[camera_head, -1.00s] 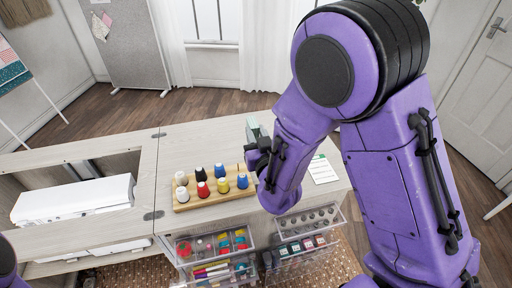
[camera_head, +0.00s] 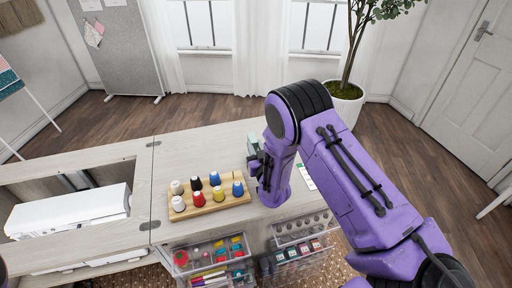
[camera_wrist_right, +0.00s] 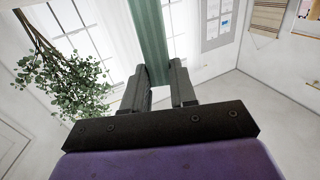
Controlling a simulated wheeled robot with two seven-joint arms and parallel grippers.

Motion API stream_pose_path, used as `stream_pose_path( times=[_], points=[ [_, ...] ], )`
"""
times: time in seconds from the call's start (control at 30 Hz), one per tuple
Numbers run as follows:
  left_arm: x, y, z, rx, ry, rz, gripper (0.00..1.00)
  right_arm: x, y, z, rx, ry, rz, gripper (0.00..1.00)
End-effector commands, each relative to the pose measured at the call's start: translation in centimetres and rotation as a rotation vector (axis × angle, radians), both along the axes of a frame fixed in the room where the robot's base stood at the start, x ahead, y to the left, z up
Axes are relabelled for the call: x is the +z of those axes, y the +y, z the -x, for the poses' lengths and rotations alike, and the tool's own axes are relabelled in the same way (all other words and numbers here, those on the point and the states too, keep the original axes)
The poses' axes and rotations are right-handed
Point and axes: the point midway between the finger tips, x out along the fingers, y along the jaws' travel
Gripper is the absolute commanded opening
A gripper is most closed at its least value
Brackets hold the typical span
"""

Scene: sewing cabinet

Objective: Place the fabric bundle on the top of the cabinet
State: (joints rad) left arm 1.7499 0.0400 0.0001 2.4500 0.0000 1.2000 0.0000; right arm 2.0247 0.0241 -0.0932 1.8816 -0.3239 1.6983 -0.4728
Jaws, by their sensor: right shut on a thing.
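My right gripper (camera_head: 255,158) is over the right part of the cabinet top (camera_head: 195,145), just right of the thread rack. In the wrist view the right gripper (camera_wrist_right: 160,82) has its two dark fingers on either side of a green fabric bundle (camera_wrist_right: 150,40), which sticks out beyond the fingertips. In the head view only a small pale green bit of the bundle (camera_head: 253,140) shows behind the gripper; whether it touches the top cannot be told. My left gripper is out of view.
A wooden rack (camera_head: 218,204) with several thread spools stands left of the right gripper. A white sewing machine (camera_head: 68,210) lies in the left recess. Clear drawers (camera_head: 212,262) stick out in front. A paper card (camera_head: 306,176) lies right of my wrist. The back of the top is clear.

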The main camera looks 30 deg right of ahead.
Motion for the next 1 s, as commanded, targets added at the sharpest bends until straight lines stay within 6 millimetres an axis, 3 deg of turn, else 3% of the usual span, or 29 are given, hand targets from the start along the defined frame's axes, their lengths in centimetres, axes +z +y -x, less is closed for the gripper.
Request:
stream_pose_path(
  times=[0.23,0.27,0.33,0.7,1.0],
  points=[
    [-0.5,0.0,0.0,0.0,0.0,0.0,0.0,-0.5,0.0,0.0,0.0,0.0,0.0,0.0],
    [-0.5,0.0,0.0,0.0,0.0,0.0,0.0,-0.5,0.0,0.0,0.0,0.0,0.0,0.3],
    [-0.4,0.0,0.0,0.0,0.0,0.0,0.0,-0.3,0.0,0.0,0.0,0.0,0.0,0.52],
    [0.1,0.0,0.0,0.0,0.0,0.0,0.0,0.2,0.1,0.2,0.0,0.001,0.0,0.52],
    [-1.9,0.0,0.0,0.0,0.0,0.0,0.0,-0.3,2.0,7.3,0.004,0.003,0.001,0.52]
  ],
)
